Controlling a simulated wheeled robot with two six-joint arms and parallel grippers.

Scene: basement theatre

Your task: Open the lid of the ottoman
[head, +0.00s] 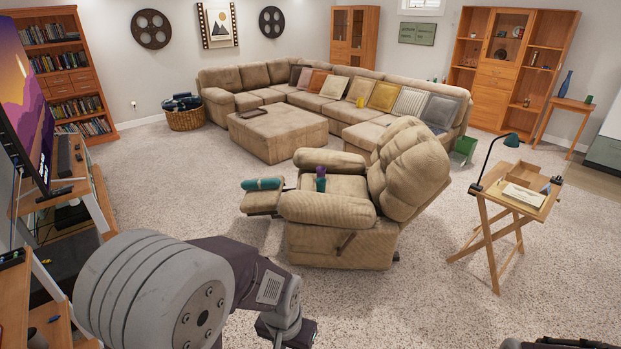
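The ottoman (283,137) is a large, square, tan upholstered block in front of the sectional sofa, across the room. Its top looks flat and closed. A dark, flat tray-like item (259,112) lies on its top toward the back left. My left arm comes in at the lower left, far from the ottoman, and its fingers do not show. A dark part at the bottom right edge is too cut off to identify. My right gripper is not in view.
A tan recliner (322,228) with its footrest out stands between me and the ottoman. A wooden folding table (503,203) with a lamp is at right. A basket (185,119) stands left of the sofa. Open carpet (165,180) lies left of the recliner; a TV stand (95,190) borders it.

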